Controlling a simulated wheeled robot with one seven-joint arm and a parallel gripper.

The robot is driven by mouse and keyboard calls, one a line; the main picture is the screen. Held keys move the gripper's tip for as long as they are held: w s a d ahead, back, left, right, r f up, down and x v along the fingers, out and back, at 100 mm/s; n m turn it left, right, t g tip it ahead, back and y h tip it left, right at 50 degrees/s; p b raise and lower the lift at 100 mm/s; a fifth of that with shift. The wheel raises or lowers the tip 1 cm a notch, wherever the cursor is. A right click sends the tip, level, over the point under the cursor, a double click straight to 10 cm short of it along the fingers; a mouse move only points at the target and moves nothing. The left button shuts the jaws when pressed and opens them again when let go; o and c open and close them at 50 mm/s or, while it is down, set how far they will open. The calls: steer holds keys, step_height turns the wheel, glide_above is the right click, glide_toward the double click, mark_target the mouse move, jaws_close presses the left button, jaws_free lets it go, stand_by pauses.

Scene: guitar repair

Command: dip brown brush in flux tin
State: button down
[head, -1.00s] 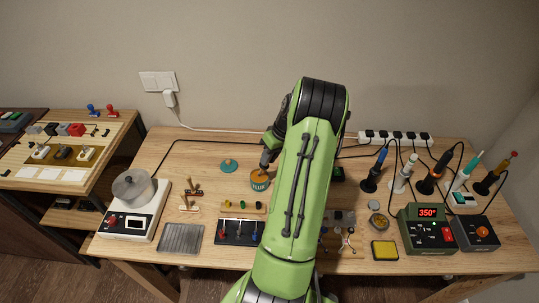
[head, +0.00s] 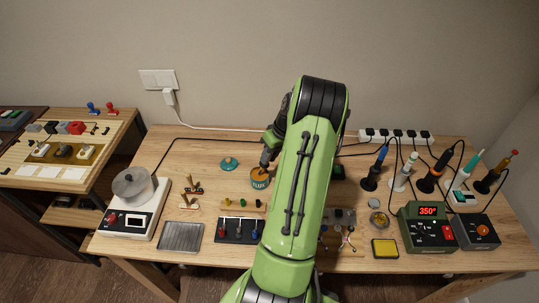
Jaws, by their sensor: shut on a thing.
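The flux tin (head: 259,183), teal with a "FLUX" label and an orange-brown top, stands on the workbench left of my arm. Its teal lid (head: 229,164) lies on the bench to its left. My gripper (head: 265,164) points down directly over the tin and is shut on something. The brown brush in its jaws is too small and hidden to make out clearly. I cannot tell how deep its tip sits in the tin. Small brushes or tools rest on a little stand (head: 190,188) left of the tin.
A grey tray (head: 181,237) and a black tool rack (head: 240,230) lie in front. Soldering irons, a green station (head: 427,229) and a yellow sponge (head: 384,248) fill the right. My arm covers the bench centre.

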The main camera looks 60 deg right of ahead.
steer(key=shift+f, duration=0.45)
stand_by(1.0)
steer(key=shift+r, duration=0.1)
step_height(320, 180, up, 7)
steer(key=p, duration=0.5)
steer(key=shift+r, duration=0.1)
